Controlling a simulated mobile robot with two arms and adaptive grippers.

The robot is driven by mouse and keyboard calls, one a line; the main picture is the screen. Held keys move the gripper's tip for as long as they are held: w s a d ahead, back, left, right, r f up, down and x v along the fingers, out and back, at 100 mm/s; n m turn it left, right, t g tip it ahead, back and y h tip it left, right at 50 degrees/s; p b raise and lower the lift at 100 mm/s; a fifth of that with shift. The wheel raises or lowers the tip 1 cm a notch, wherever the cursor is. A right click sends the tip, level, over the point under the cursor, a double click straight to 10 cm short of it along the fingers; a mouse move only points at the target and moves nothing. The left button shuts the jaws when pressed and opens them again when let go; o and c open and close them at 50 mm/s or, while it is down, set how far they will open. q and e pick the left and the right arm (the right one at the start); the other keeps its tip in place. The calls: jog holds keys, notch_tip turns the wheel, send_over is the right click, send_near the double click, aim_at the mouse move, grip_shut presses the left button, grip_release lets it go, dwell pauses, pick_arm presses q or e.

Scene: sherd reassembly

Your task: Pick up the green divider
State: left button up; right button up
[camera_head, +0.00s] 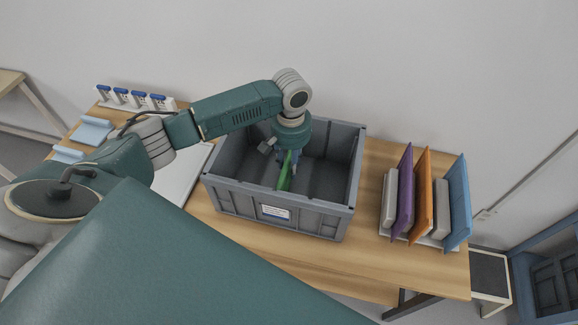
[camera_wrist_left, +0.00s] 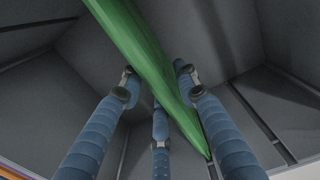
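The green divider (camera_head: 286,176) is a thin green plate inside the grey crate (camera_head: 235,194), tilted in the head view. My left gripper (camera_head: 287,160) reaches down into the crate from above, with its fingers around the divider. In the left wrist view the green divider (camera_wrist_left: 150,60) runs diagonally between the blue fingers of the left gripper (camera_wrist_left: 157,85). The fingertips lie close against it on both sides, and the gripper looks shut on it. Part of the divider is hidden by the fingers. My right gripper is not in view.
The crate walls surround the left gripper closely. To the right, a rack holds a purple (camera_head: 403,190), an orange (camera_head: 421,195) and a blue divider (camera_head: 457,200) upright. A white holder with blue-topped items (camera_head: 138,98) stands at the back left of the wooden table (camera_head: 375,265).

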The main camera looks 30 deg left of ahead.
pick_arm(q)
jog(key=shift+s+a+f, duration=0.1)
jog(key=shift+f, duration=1.6)
grip_shut()
jog(key=shift+r, duration=0.1)
notch_tip(320, 180, up, 28)
jog(key=shift+b, duration=0.4)
